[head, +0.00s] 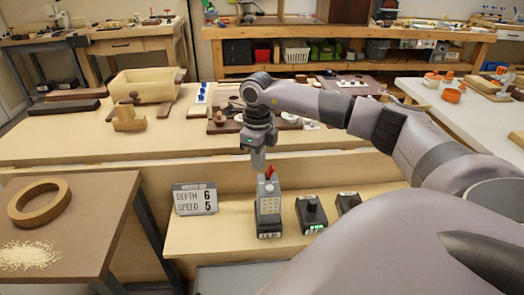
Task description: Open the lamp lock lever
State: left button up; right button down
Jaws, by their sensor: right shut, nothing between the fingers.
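A small upright grey box with rows of pale yellow dots (268,207) stands on the wooden ledge in the middle of the head view. A red lever (270,172) sticks up at its top; I take it to be the lamp's lock lever. My right gripper (259,164) points down just above the box, right beside the red lever. Its fingers are shut with nothing between them. I cannot tell whether the fingertips touch the lever. My left gripper is not in view.
Two dark devices, one with green lights (312,213) and a smaller one (347,201), stand to the right of the box. A sign reading depth and speed (195,199) stands to the left. A bench with wooden parts (60,147) lies behind. A side table holds a wooden ring (62,203).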

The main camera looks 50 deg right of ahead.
jog(key=shift+w+a+r+p, duration=0.2)
jog(key=shift+r+p, duration=0.1)
jog(key=shift+r, duration=0.2)
notch_tip(320, 180, up, 7)
jog(key=p, duration=0.5)
jog(key=shift+p, duration=0.4)
jog(key=shift+f, duration=0.1)
